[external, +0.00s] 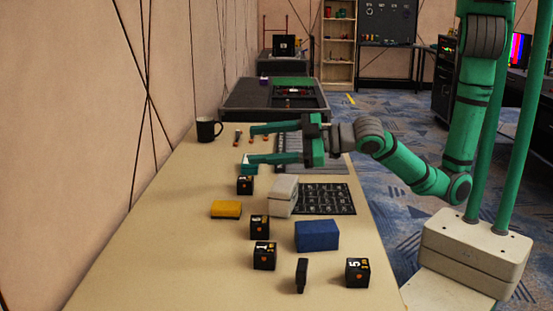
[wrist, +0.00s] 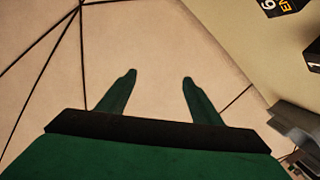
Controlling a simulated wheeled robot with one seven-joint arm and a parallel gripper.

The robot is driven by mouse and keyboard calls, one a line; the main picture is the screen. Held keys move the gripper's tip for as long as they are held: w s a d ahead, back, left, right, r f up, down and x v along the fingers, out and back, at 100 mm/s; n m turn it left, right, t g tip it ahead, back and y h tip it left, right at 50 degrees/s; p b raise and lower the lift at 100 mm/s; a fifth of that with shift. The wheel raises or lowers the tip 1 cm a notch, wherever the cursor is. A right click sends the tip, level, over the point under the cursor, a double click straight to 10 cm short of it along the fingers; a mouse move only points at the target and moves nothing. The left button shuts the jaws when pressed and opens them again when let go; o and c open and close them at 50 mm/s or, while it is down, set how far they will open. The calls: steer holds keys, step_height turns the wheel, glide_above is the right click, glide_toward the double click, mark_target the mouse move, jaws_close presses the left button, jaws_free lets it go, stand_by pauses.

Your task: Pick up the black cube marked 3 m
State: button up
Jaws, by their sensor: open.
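Several black cubes with white and yellow markings stand on the table. In the external view they are a far cube (external: 245,185), a middle cube (external: 260,227), a nearer cube (external: 265,256) and a right cube (external: 358,272), which seems to read 5. I cannot tell which cube is marked 3 m. My gripper (external: 252,145) is open and empty, above the far part of the table, beyond the far cube. In the wrist view my gripper (wrist: 159,77) faces bare wall; a cube marked 6 or 9 (wrist: 283,6) and one marked 1 (wrist: 315,55) show at the right edge.
A yellow block (external: 226,209), a grey-white block (external: 283,195), a blue block (external: 317,236), a thin black object (external: 301,276) and a black grid panel (external: 327,199) share the table. A black mug (external: 208,129) stands near the wall. The table's near left is clear.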

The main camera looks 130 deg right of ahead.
steer(key=w+d+m+g, duration=0.1)
steer(key=m+g, duration=0.1)
steer(key=m+g+y, duration=0.5)
steer(key=g+y, duration=0.4)
steer(key=y, duration=0.3)
glide_toward(355, 264)
steer(key=shift+d, duration=0.25)
step_height(355, 264, down, 10)
steer(key=shift+w+a+f, duration=0.1)
steer(key=shift+f, duration=0.15)
steer(key=c, duration=1.2)
